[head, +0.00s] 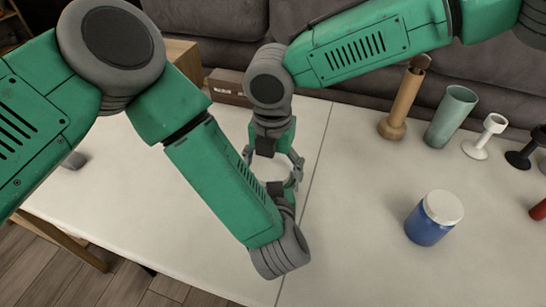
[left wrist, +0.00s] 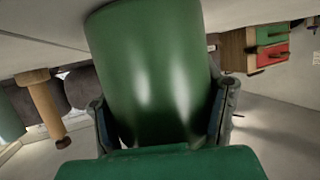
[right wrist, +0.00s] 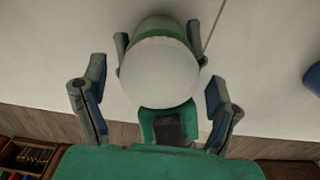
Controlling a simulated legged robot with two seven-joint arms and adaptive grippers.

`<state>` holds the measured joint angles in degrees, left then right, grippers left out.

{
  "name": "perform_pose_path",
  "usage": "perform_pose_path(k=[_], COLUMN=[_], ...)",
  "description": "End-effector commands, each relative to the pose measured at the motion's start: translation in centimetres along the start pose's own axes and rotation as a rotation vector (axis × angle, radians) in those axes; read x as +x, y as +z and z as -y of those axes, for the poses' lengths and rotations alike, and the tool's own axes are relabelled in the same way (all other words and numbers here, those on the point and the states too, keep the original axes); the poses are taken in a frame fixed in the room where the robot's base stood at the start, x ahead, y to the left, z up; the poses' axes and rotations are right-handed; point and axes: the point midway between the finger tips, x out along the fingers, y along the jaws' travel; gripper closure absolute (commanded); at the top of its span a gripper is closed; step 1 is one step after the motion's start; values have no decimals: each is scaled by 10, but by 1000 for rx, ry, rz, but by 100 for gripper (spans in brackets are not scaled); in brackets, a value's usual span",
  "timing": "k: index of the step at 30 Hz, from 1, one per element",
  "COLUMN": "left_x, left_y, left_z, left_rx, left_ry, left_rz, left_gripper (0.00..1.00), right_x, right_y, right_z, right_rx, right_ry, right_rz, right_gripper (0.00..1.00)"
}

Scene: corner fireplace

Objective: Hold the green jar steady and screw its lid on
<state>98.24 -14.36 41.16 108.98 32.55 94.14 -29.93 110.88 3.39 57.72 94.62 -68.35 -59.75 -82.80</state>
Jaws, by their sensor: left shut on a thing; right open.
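The green jar (left wrist: 150,75) fills the left wrist view, between the fingers of my left gripper (left wrist: 163,105), which is shut on its sides. In the right wrist view the white lid (right wrist: 160,72) covers the jar's top, with green jar (right wrist: 160,26) showing behind it. I cannot tell whether the lid is threaded. My right gripper (right wrist: 153,92) is open above the jar, its fingers on either side of the lid and apart from it. In the head view my right gripper (head: 272,162) points down; my left wrist and the grippers largely hide the jar.
A blue jar with a white lid (head: 430,222) stands at the right of the white table (head: 350,250). Behind it stand a wooden vase (head: 402,105), a teal cup (head: 452,115), a white goblet (head: 485,136) and a black goblet (head: 525,152). The front middle right is clear.

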Motion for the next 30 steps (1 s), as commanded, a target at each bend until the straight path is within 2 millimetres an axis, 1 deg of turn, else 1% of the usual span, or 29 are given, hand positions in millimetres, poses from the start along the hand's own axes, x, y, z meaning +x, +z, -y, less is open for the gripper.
perform_pose_path(k=[7,8,9,11,12,17,24,30], left_x=[0,0,0,0,0,0,0,0], left_y=[0,0,0,0,0,0,0,0], left_z=[0,0,0,0,0,0,0,0], left_rx=[0,0,0,0,0,0,0,0], left_ry=[0,0,0,0,0,0,0,0], left_rz=[0,0,0,0,0,0,0,0], left_gripper=[100,100,100,100,100,100,100,100], right_x=[0,0,0,0,0,0,0,0], right_y=[0,0,0,0,0,0,0,0], right_z=[0,0,0,0,0,0,0,0], right_rx=[0,0,0,0,0,9,265,297], right_ry=[0,0,0,0,0,0,-1,1], right_rz=[0,0,0,0,0,1,3,1], right_gripper=[18,29,43,64,70,71,71,71])
